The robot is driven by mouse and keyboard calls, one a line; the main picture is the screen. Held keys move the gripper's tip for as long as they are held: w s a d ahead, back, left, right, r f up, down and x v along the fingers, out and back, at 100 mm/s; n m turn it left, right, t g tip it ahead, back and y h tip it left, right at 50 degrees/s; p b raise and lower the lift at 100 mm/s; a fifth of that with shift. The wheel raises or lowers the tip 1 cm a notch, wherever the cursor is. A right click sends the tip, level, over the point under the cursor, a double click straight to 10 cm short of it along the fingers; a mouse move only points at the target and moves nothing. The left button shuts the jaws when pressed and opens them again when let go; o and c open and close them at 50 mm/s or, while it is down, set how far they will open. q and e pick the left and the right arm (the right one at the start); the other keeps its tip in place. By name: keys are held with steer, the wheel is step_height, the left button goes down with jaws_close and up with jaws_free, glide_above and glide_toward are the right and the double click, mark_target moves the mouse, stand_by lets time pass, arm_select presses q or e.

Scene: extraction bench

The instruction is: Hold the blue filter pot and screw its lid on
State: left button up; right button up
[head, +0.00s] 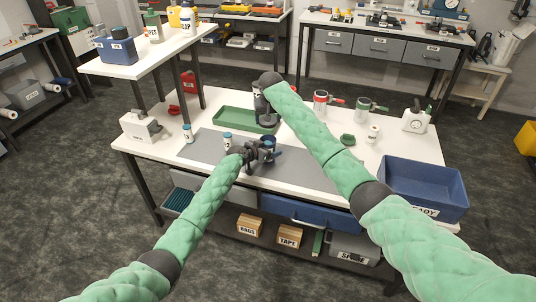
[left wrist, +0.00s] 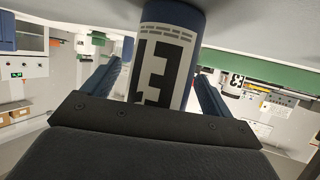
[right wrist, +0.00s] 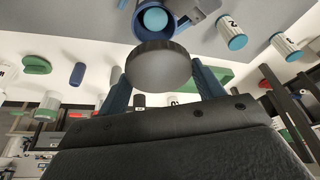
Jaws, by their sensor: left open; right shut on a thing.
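The blue filter pot (head: 268,142) stands upright on the grey mat, its open top showing a light-blue inside in the right wrist view (right wrist: 155,18). My left gripper (head: 256,152) is open at the pot. In the left wrist view the pot (left wrist: 165,60), with a black-and-white label, stands between its two blue fingers. My right gripper (right wrist: 160,88) is shut on the dark grey round lid (right wrist: 158,68). The lid is held apart from the pot. In the head view my right gripper is partly hidden and the lid is hard to make out.
A green tray (head: 232,118) lies behind. A blue bin (head: 425,185) stands at the right end, a white machine (head: 140,126) at the left.

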arm_select(q)
steer(key=c, duration=1.5)
arm_select(e)
steer(key=shift+s+f, duration=0.1)
steer(key=shift+f, duration=2.35)
steer(key=shift+f, duration=0.1)
steer(key=shift+f, duration=0.8)
steer(key=shift+f, duration=0.65)
